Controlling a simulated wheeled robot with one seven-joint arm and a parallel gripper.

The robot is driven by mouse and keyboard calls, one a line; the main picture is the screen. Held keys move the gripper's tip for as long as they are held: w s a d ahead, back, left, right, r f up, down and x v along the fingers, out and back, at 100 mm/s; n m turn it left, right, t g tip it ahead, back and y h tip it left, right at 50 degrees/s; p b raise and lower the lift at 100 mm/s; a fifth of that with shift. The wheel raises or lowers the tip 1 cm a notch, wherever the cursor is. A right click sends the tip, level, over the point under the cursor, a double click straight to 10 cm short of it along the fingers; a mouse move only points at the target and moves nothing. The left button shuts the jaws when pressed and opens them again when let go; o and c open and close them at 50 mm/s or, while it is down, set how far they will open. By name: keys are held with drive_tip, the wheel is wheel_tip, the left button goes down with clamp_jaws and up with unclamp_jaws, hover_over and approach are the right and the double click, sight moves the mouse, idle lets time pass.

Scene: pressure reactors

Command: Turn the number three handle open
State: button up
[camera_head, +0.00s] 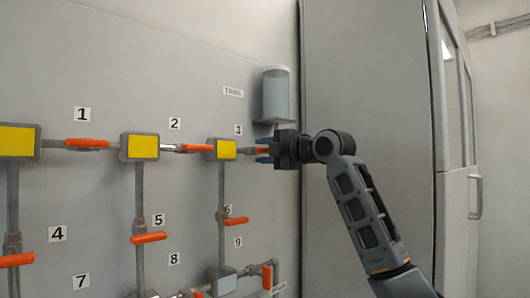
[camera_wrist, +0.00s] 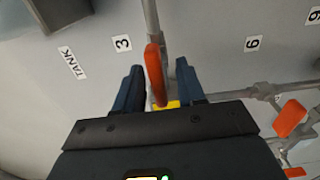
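The orange number three handle (camera_head: 262,150) lies level on the pipe, just below its "3" label (camera_head: 238,129) in the head view. My gripper (camera_head: 263,151) is at this handle, one finger above it and one below. In the wrist view the handle (camera_wrist: 155,75) stands between the two dark blue fingers of my gripper (camera_wrist: 159,84). The fingers are open, with a narrow gap visible on the right side of the handle. On the left side the gap is very small, and I cannot tell whether that finger touches.
A tank (camera_head: 276,96) on a bracket sits just above my gripper. A yellow block (camera_head: 226,149) is left of the handle. Other orange handles, such as number two (camera_head: 196,148) and number six (camera_head: 236,221), are on nearby pipes. A tall grey cabinet (camera_head: 368,90) stands right.

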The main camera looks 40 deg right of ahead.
drive_tip(key=s, duration=0.7)
drive_tip(key=shift+s, duration=0.4)
idle(0.3)
